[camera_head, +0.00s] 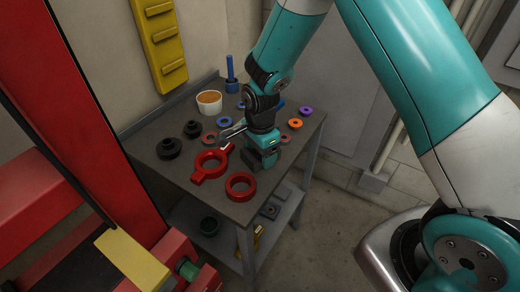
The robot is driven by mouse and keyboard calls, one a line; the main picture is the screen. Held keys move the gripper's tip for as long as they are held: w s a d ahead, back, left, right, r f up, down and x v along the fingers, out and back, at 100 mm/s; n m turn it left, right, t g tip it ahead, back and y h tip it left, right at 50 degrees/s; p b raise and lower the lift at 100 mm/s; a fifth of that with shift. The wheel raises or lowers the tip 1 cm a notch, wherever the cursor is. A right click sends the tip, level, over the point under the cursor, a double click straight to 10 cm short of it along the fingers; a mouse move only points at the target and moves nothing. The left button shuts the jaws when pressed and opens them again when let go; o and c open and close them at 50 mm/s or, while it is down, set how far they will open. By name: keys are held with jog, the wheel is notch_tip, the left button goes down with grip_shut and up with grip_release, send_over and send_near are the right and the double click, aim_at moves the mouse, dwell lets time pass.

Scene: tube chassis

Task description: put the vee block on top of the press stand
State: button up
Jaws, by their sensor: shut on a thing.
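My gripper (262,154) is low over the right part of the dark workbench top, pointing down. Its teal body hides most of what is between the fingers. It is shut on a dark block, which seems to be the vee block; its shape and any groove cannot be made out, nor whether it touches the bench. A large red frame (75,90) at the left, with a red lower part, seems to be the press stand. A yellow block (132,259) lies at its lower front.
The bench (150,178) holds red rings (240,186), dark knobs (168,148), a white cup (209,102), a blue post (231,75) and small coloured rings (306,111). A lower shelf (280,215) carries more parts. The floor (330,240) right of the bench is clear.

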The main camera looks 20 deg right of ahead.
aim_at(260, 156)
jog(key=o, duration=1.7)
jog(key=shift+f, duration=0.1)
notch_tip(260, 156, up, 12)
jog(key=b, duration=0.1)
jog(key=s+a+r+n+y, duration=0.1)
jog(key=s+r+n, duration=0.3)
jog(key=s+n, duration=0.3)
jog(key=s+a+r+n+y, duration=0.1)
jog(key=s+r+n, duration=0.3)
jog(key=s+n, duration=0.4)
jog(key=s+a+r+n+y, duration=0.2)
jog(key=s+r+n, duration=0.2)
jog(key=s+n, duration=0.3)
jog(key=shift+s+a+r, duration=0.1)
jog(key=shift+s+a, duration=0.15)
jog(key=shift+s, duration=0.7)
